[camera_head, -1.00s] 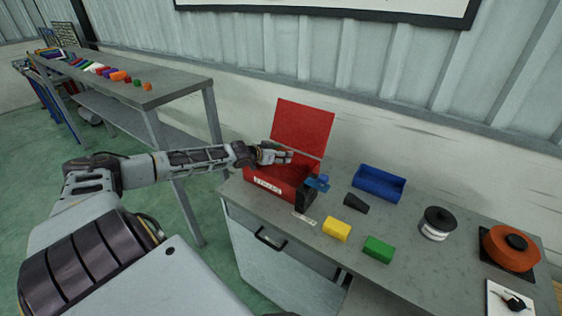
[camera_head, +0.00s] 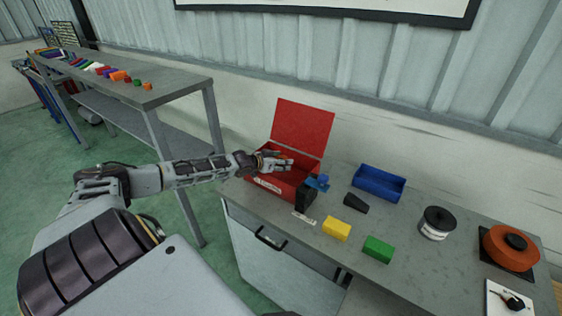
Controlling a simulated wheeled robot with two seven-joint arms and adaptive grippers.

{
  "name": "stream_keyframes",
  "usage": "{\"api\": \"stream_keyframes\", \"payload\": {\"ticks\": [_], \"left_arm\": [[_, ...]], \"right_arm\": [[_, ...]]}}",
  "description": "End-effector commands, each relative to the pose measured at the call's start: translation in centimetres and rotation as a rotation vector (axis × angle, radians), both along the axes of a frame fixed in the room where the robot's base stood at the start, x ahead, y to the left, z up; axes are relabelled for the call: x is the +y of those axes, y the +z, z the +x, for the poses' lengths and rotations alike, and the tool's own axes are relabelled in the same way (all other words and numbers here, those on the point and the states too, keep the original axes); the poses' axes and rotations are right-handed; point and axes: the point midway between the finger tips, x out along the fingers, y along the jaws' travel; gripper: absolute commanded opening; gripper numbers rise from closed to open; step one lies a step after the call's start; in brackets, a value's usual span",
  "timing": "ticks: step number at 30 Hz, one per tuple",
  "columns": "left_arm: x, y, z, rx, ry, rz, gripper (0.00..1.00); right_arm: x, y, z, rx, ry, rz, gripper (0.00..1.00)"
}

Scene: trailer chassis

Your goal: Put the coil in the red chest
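The red chest (camera_head: 277,188) stands on the grey workbench with its lid (camera_head: 302,128) raised. My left gripper (camera_head: 288,163) is over the open chest, in front of the lid; its fingers are too small to tell whether they are open or shut. The arm hides part of the chest's inside. An orange round coil-like thing with a black centre (camera_head: 511,249) lies on a dark square at the bench's right end. A black and white spool (camera_head: 437,223) stands left of it. I cannot tell which is the coil. My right gripper is not in view.
On the bench (camera_head: 395,275) are a blue bin (camera_head: 379,183), a small black block (camera_head: 356,204), a yellow block (camera_head: 337,229), a green block (camera_head: 378,249) and a blue clamp-like thing (camera_head: 318,182) at the chest's right. A shelf (camera_head: 150,85) with small coloured parts stands left.

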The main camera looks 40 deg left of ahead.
Motion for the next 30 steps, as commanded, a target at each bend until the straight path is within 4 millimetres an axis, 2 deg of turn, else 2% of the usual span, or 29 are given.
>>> {"api": "stream_keyframes", "payload": {"ticks": [18,19,21,24,30], "left_arm": [[-0.02,-0.82,0.04,-0.002,0.000,0.000,0.30],[-0.02,-0.89,0.01,-0.001,0.000,0.000,0.63],[-0.02,-0.89,0.01,-0.001,0.000,0.000,0.72],[-0.01,-0.89,0.01,-0.001,0.000,0.000,0.81],[-0.01,-0.89,0.01,0.000,0.000,0.000,0.81]], "right_arm": [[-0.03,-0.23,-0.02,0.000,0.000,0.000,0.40],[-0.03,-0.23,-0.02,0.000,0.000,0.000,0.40],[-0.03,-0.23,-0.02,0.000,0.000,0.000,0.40],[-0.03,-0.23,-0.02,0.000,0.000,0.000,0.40],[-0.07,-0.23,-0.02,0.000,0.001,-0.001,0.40]]}}
